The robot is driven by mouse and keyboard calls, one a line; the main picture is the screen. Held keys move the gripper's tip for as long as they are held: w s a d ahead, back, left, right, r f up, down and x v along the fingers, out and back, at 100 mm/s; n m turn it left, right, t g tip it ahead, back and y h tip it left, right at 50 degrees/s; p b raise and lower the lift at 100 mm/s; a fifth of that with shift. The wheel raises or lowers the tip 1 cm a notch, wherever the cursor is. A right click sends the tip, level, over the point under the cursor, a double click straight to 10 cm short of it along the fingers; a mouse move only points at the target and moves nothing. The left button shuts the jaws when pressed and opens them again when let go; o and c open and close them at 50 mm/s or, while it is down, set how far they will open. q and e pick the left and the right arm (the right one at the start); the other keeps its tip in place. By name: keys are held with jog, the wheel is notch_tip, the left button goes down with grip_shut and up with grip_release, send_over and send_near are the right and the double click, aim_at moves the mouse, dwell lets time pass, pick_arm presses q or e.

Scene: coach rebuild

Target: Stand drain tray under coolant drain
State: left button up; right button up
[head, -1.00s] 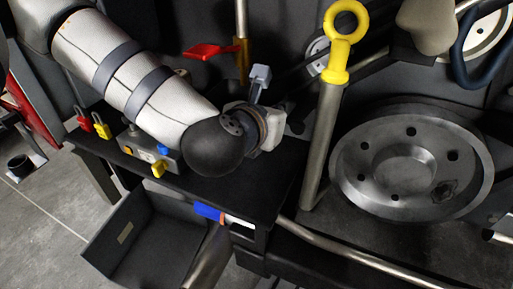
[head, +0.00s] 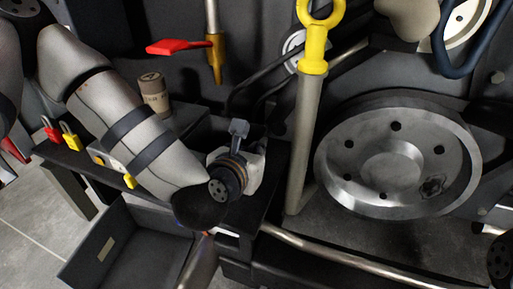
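The coolant drain appears to be the brass outlet (head: 216,60) with a red lever (head: 178,47) at top centre. Below it, on the bench behind my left gripper, is a dark open-topped shape (head: 205,130) that looks like the drain tray; its front is partly hidden by my arm. My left gripper (head: 239,130) is below and slightly right of the outlet, in front of that dark shape. Its fingers are small and partly hidden, so I cannot tell whether they hold the rim. My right gripper is not in view; a dark wrist part of mine seems to show at the right edge.
A brown cylinder (head: 153,94) stands behind my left arm. Red (head: 51,132) and yellow (head: 70,138) padlocks are on the bench's left. An open grey drawer (head: 90,250) juts out below. A yellow-ringed post (head: 313,55) and a large metal wheel (head: 345,150) are to the right.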

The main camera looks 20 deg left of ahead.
pick_arm(q)
jog(key=o, duration=0.5)
jog(key=shift+r, duration=0.1)
jog(key=shift+s+r, duration=0.2)
jog(key=shift+s, duration=0.1)
jog(key=v, duration=0.5)
jog(key=shift+p, duration=0.4)
jog(key=p+v, duration=0.5)
jog(key=v, duration=0.1)
jog(key=shift+s+p, duration=0.2)
jog(key=shift+p, duration=0.15)
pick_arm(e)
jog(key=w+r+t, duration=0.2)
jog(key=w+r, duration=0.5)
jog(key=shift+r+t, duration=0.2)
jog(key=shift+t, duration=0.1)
